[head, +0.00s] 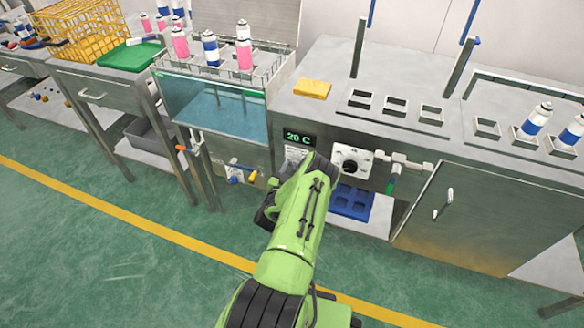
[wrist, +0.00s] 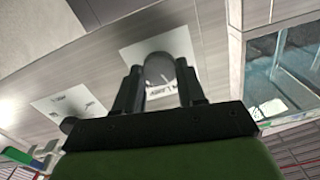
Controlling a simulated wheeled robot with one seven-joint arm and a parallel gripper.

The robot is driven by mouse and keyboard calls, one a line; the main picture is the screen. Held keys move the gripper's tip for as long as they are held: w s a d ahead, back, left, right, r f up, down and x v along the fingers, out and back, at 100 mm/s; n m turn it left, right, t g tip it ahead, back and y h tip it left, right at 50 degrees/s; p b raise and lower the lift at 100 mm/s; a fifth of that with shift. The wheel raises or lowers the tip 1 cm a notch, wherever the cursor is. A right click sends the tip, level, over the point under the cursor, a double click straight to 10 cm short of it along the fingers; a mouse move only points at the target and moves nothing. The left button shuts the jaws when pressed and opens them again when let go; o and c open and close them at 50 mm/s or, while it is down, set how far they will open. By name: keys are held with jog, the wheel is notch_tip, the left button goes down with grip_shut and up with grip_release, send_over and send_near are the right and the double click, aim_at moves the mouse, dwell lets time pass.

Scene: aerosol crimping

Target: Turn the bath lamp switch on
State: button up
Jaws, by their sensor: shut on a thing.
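The bath lamp switch (wrist: 159,68) is a dark grey rounded knob on a white plate (wrist: 172,44) with partly covered lettering. In the wrist view my gripper (wrist: 160,80) has one black finger on each side of the knob and is shut on it. The way the knob is turned cannot be told. In the head view my green arm covers the switch and my fingertips; part of a white plate (head: 297,153) shows just above the arm, under the "20 C" display (head: 299,138).
A second white plate with a black knob (head: 349,166) is close to the right of my wrist. A white pipe with a green-handled valve (head: 391,184) is beyond it. The glass-fronted water bath (head: 215,105) is to the left, with cans in a rack (head: 275,73) above. Green floor is open in front.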

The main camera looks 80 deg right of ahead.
jog(key=m+p, duration=0.1)
jog(key=m, duration=0.3)
jog(key=shift+m, duration=0.3)
jog(key=shift+f+m, duration=0.1)
jog(key=shift+m, duration=2.1)
jog(key=o, duration=1.1)
jog(key=shift+c, duration=0.2)
jog(key=shift+s+f, duration=0.1)
